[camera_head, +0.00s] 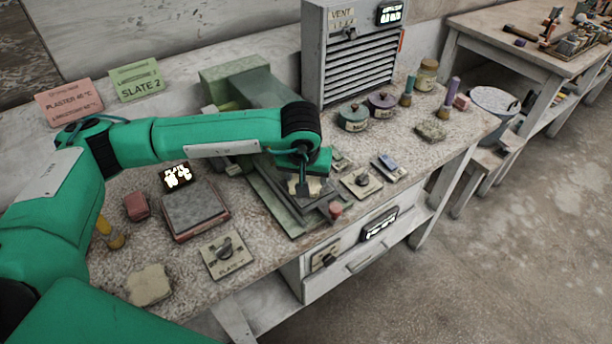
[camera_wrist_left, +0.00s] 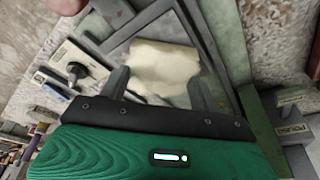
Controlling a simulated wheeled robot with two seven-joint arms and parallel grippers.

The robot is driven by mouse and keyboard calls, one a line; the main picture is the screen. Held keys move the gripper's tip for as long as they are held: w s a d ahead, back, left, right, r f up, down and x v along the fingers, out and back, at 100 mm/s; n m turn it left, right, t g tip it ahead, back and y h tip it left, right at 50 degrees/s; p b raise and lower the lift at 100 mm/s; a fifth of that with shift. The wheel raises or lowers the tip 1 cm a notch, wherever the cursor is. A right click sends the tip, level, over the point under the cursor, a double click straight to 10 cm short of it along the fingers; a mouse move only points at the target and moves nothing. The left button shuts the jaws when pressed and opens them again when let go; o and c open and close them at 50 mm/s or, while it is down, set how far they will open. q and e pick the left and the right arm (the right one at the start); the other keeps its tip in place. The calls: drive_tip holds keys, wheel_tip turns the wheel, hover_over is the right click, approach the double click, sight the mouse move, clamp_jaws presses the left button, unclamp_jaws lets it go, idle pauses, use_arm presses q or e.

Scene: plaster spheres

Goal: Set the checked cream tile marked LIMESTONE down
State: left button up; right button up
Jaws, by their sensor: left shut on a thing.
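My left gripper (camera_head: 303,187) reaches over the green-grey press at the middle of the bench. It is shut on a cream tile (camera_wrist_left: 165,68), which sits between the two fingers in the left wrist view. A small part of the tile (camera_head: 315,187) shows by the fingers in the head view. Below it is a grey square plate with a raised frame (camera_wrist_left: 205,27). I cannot tell whether the tile touches the plate. No checks or LIMESTONE marking can be read on it. My right gripper is not in view.
A knob panel (camera_head: 361,182) and a blue switch (camera_head: 388,166) stand right of the press. Left are a grey plate unit (camera_head: 194,208), a knob panel marked PLATE (camera_head: 222,256) and a cream irregular slab (camera_head: 149,285). A vent cabinet (camera_head: 357,60) stands behind.

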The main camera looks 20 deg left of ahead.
use_arm(q)
drive_tip(key=o, duration=1.2)
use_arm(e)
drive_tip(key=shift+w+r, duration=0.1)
use_arm(q)
drive_tip(key=shift+r, duration=0.15)
drive_tip(key=shift+s+r, duration=0.15)
drive_tip(key=shift+r, duration=0.45)
drive_tip(key=v, duration=0.4)
drive_tip(key=shift+b, duration=0.4)
drive_tip(key=v, duration=0.6)
drive_tip(key=shift+r+b, duration=0.35)
drive_tip(key=shift+b, duration=0.05)
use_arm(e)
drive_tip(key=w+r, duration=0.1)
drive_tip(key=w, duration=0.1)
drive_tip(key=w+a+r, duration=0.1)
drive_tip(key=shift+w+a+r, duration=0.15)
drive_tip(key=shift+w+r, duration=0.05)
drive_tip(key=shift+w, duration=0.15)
